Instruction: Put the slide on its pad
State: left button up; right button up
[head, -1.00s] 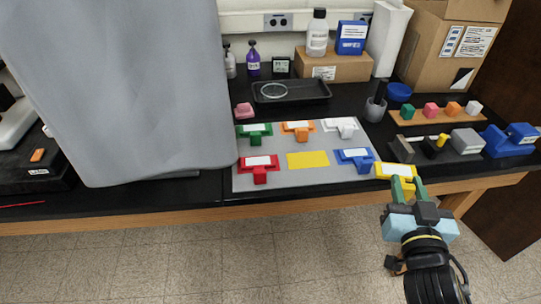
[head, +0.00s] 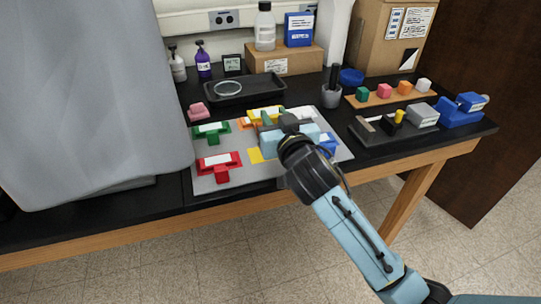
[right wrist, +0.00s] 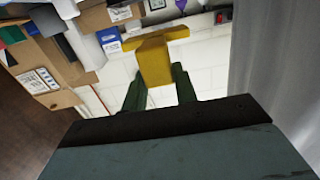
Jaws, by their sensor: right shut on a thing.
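The yellow slide (head: 264,111) is a T-shaped block with a white label. My right gripper (head: 276,117) is shut on it and holds it over the far middle part of the grey mat (head: 205,184). In the right wrist view the yellow slide (right wrist: 155,62) sits between the green fingers (right wrist: 158,90). I cannot tell the slide's height over the mat. My left gripper is not in view.
Red (head: 219,165), green (head: 211,130), orange (head: 247,124) and blue (head: 328,143) T-shaped blocks sit around the pad. A black tray (head: 215,101) with a round dish lies behind. A grey surface (head: 80,110) blocks the left side of the view.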

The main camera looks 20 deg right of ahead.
send_over(275, 163)
notch_tip(275, 163, down, 4)
jog(key=shift+f+b, duration=0.1)
jog(key=shift+b, duration=0.35)
jog(key=shift+f, duration=0.35)
notch_tip(275, 163, down, 4)
jog(key=shift+f+b, duration=0.25)
jog(key=shift+b, duration=0.5)
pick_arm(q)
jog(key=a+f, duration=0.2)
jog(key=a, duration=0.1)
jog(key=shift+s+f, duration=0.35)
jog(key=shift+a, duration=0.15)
pick_arm(e)
jog(key=shift+f, duration=0.1)
jog(key=o, duration=0.5)
jog(key=shift+f, duration=0.1)
jog(key=o, duration=0.5)
jog(key=shift+c, duration=0.2)
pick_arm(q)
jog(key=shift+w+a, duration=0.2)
